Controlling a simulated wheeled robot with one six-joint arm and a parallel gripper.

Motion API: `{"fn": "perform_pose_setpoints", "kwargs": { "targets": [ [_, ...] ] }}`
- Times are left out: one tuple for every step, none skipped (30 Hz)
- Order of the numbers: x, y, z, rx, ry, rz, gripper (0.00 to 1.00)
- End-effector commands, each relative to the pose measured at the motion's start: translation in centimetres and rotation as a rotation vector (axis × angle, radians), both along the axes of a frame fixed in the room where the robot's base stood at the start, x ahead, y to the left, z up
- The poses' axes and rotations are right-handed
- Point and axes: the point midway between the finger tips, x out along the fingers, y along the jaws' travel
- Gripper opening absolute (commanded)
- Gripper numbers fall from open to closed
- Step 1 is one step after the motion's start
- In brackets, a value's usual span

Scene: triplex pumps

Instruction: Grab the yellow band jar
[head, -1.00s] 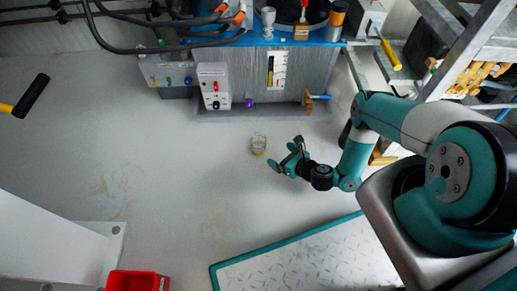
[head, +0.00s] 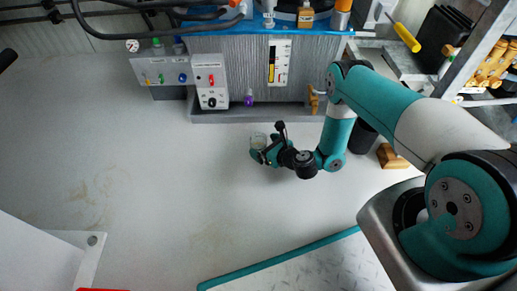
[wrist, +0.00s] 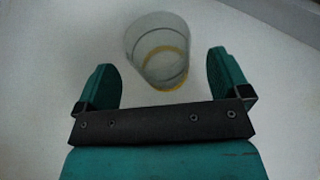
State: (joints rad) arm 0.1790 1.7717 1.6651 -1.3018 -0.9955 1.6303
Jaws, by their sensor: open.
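The yellow band jar (head: 258,140) is a clear glass jar on the pale floor in the head view, partly covered by my gripper. In the wrist view the jar (wrist: 158,48) stands just beyond and between the fingertips, with a yellow band low on it. My gripper (head: 267,143) is open at the jar, and it also shows in the wrist view (wrist: 158,80) with a teal finger on each side.
Control boxes with knobs (head: 211,80) and a grey cabinet (head: 265,68) stand behind the jar. A wooden block (head: 392,157) lies to the right. A teal-edged plate (head: 300,258) lies in front.

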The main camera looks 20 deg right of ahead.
Motion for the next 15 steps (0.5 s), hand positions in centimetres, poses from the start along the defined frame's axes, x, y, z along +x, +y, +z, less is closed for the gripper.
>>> {"fn": "perform_pose_setpoints", "kwargs": {
  "targets": [
    [0.7, 0.3, -0.9, -0.002, -0.004, 0.004, 0.95],
    [1.0, 0.4, -1.0, -0.003, -0.004, 0.003, 0.95],
    [1.4, 0.6, -1.2, -0.002, -0.004, 0.002, 0.95],
    [1.7, 0.8, -1.3, -0.002, -0.004, 0.004, 0.95],
    [2.0, 0.9, -1.4, -0.003, -0.005, 0.004, 0.95],
    [2.4, 1.1, -1.5, -0.002, -0.003, 0.003, 0.95],
    [2.6, 1.2, -1.5, -0.001, -0.003, 0.003, 0.95],
    [2.8, 1.3, -1.5, -0.001, -0.003, 0.003, 0.95],
    [2.9, 1.3, -1.6, -0.001, -0.002, 0.002, 0.95],
    [3.0, 1.3, -1.5, -0.001, -0.002, 0.002, 0.95],
    [3.0, 1.4, -1.5, 0.001, -0.001, 0.001, 0.95],
    [3.1, 1.4, -1.4, 0.001, 0.000, 0.000, 0.95],
    [3.1, 1.3, -1.4, 0.001, 0.000, 0.000, 0.95],
    [3.0, 1.3, -1.4, 0.001, 0.000, 0.000, 0.95],
    [3.0, 1.3, -1.4, 0.001, 0.000, 0.000, 0.95]
  ]
}}
